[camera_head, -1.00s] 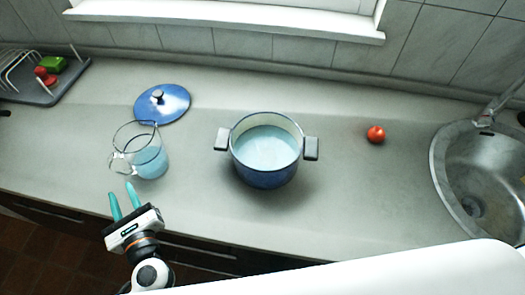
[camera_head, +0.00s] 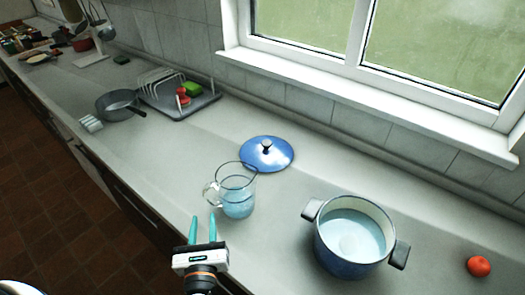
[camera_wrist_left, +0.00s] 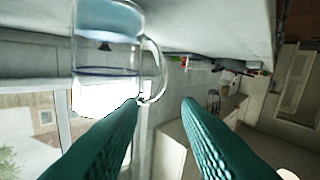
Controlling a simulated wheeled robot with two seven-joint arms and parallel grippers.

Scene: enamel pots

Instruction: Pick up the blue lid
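The blue lid (camera_head: 278,158) lies on the counter with its dark knob up, behind the glass jug. The glass jug (camera_head: 238,200) holds pale blue liquid and stands between my left gripper and the lid. My left gripper (camera_head: 203,228) is at the counter's front edge, its teal fingers apart and empty. The left wrist view shows the open fingers (camera_wrist_left: 160,110) with the jug (camera_wrist_left: 108,50) close ahead, its handle near them; the lid cannot be made out clearly there. My right gripper is not in view.
A blue pot (camera_head: 345,262) with liquid stands right of the jug. A tomato (camera_head: 479,266) lies further right. A dish rack tray (camera_head: 190,106) and a grey saucepan (camera_head: 117,107) stand at left.

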